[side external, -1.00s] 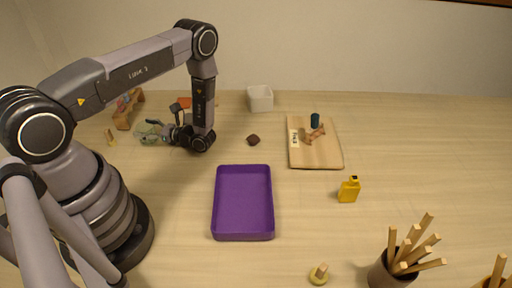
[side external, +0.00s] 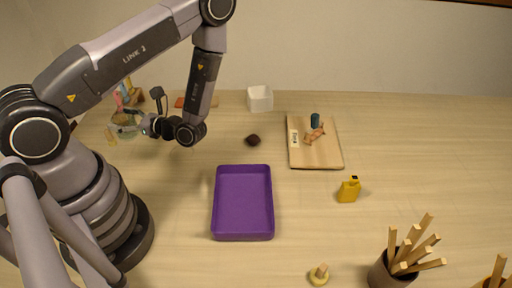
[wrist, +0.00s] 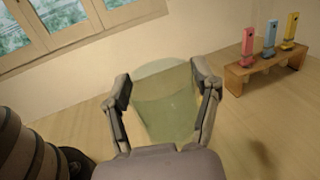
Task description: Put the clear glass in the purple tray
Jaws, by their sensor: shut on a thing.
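The clear glass (wrist: 165,100) is see-through with a faint green tint. In the wrist view it sits between the two fingers of my gripper (wrist: 165,95), which is shut on it. In the side view the glass (side external: 125,124) shows at the left, at the tip of my gripper (side external: 143,124); it appears tilted or seen at an angle, and I cannot tell its exact height over the table. The purple tray (side external: 243,236) lies empty on the table, to the right of and nearer the camera than my gripper.
A wooden rack (wrist: 268,66) with pink, blue and yellow pieces stands beyond the glass. A white box (side external: 260,99), a dark lump (side external: 252,140), a wooden board (side external: 320,156), a yellow bottle (side external: 349,190) and a cup of sticks (side external: 388,275) stand around. Table around the tray is mostly clear.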

